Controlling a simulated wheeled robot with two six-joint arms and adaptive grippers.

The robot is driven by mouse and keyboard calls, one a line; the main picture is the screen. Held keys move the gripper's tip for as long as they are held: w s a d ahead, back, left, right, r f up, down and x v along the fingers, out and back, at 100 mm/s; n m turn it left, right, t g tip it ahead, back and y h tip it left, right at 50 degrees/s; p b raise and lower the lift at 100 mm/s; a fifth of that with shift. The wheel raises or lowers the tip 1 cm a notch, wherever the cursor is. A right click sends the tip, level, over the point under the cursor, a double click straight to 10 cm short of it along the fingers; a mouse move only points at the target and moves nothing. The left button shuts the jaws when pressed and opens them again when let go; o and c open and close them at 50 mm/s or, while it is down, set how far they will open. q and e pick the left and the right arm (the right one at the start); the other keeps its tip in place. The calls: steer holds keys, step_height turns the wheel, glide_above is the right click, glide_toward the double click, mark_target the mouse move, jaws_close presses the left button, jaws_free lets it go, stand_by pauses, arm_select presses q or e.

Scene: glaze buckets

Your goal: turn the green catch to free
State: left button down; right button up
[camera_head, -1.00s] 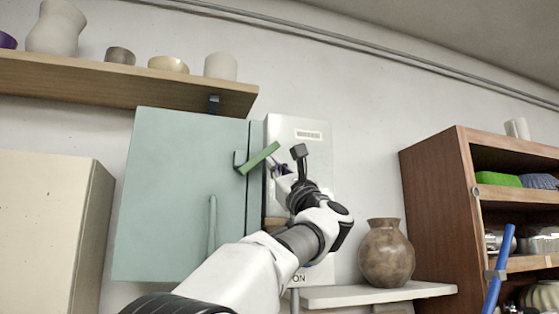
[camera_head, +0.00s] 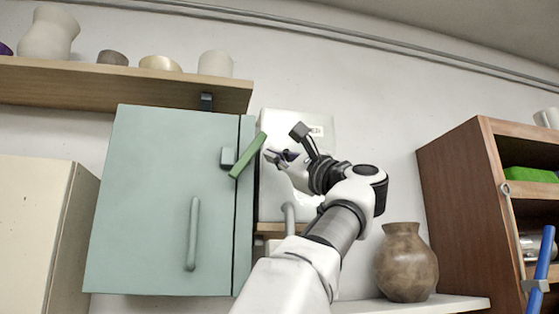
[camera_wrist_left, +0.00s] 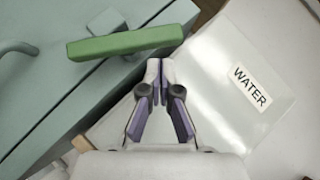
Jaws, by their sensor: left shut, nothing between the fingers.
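The green catch (camera_head: 248,156) is a bar on the edge of the pale green cabinet door (camera_head: 160,200). It slants in the head view, upper end to the right, and crosses the gap at the door's right edge. It also shows in the left wrist view (camera_wrist_left: 122,43). My left gripper (camera_head: 270,156) is just right of the catch. Its fingers are shut and empty. In the left wrist view its fingertips (camera_wrist_left: 160,64) lie just below the bar near its right end; I cannot tell whether they touch it. My right gripper is not in view.
A white box (camera_wrist_left: 240,85) labelled WATER is right of the door. A door handle (camera_head: 193,234) stands out below the catch. A shelf with pots (camera_head: 120,85) hangs above. A brown vase (camera_head: 406,262) and wooden shelving (camera_head: 455,200) are to the right.

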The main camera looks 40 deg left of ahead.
mark_target(266, 138)
arm_select(q)
steer(key=shift+s+a+r+p, duration=0.15)
steer(key=shift+s+r+p, duration=0.25)
steer(key=shift+r, duration=0.45)
steer(key=shift+s+a+r+p, duration=0.1)
steer(key=shift+s+r+p, duration=0.3)
steer(key=shift+r, duration=0.4)
steer(key=shift+a, duration=0.1)
